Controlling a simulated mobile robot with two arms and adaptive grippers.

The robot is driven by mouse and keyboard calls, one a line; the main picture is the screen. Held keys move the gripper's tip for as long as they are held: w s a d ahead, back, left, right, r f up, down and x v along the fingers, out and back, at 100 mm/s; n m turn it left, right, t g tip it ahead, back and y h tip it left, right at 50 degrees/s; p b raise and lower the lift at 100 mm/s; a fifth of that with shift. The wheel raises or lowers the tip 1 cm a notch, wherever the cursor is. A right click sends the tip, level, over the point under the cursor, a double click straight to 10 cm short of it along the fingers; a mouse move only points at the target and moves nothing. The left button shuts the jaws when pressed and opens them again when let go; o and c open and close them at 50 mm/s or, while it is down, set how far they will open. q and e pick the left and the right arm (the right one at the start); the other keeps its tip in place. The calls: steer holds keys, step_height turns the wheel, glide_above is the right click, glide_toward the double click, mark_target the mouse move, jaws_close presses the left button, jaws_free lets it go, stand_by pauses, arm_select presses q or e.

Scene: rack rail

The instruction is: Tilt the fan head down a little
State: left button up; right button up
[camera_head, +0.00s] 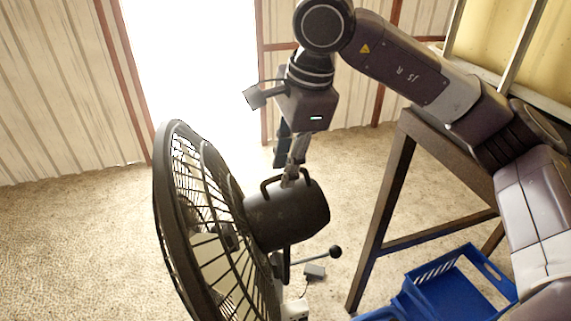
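The fan head shows a round black wire cage (205,225) on the left, facing left, and a dark motor housing (290,215) behind it. A looped black handle (312,190) stands on top of the housing. My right gripper (289,180) reaches down from above, its fingertips at the handle's top. The fingers overlap in this view, so I cannot tell whether they are closed on the handle or only beside it. A rod with a round black knob (335,252) sticks out below the housing. The fan's lower part is cut off by the bottom edge. My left gripper is not in view.
A brown metal frame table (387,210) stands on the right, under my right arm. Blue plastic crates (455,285) sit on the floor at lower right. A bright opening (200,60) breaks the corrugated wall. The carpeted floor left of the fan is clear.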

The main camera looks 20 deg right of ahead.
steer(key=v, duration=1.2)
